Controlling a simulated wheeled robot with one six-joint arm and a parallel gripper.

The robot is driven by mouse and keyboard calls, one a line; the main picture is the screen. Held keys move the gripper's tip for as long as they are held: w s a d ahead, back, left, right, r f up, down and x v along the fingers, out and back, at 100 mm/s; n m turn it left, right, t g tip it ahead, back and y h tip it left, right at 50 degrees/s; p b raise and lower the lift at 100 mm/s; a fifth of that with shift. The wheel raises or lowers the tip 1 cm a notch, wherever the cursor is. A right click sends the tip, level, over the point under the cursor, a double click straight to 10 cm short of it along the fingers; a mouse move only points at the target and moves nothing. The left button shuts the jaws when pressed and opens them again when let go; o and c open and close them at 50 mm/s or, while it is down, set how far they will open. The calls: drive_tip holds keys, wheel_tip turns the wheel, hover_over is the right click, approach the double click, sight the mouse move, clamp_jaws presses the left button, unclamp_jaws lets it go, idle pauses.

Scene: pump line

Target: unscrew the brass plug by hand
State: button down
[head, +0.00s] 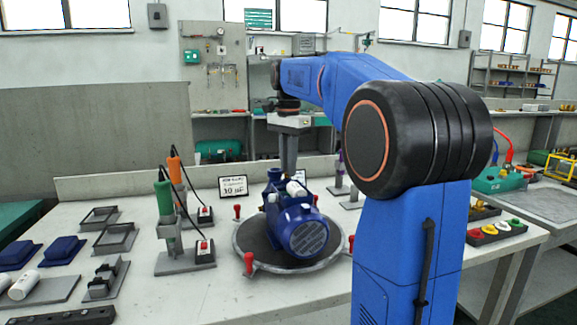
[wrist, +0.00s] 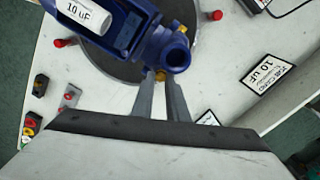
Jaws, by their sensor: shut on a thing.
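The blue pump (head: 303,232) sits on a round grey turntable (head: 243,250) on the bench. In the wrist view the pump's blue body (wrist: 118,25) is at the top, with a round port at its end. In the head view my gripper (head: 289,172) points down behind the pump; the plug is hidden there.
Red knobs (head: 249,262) stand around the turntable rim. A green-handled driver (head: 165,200) and an orange-handled one (head: 175,168) stand in holders to the left. A job card (head: 233,187) stands behind. Trays and blue parts (head: 63,250) lie at far left.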

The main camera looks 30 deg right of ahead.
idle(0.3)
drive_tip(key=shift+n, duration=1.5)
drive_tip(key=shift+n, duration=1.4)
drive_tip(key=c, duration=1.8)
unclamp_jaws()
drive_tip(key=m, duration=0.5)
drive_tip(key=shift+s+a+m, duration=0.1)
drive_tip(key=shift+m, duration=3.1)
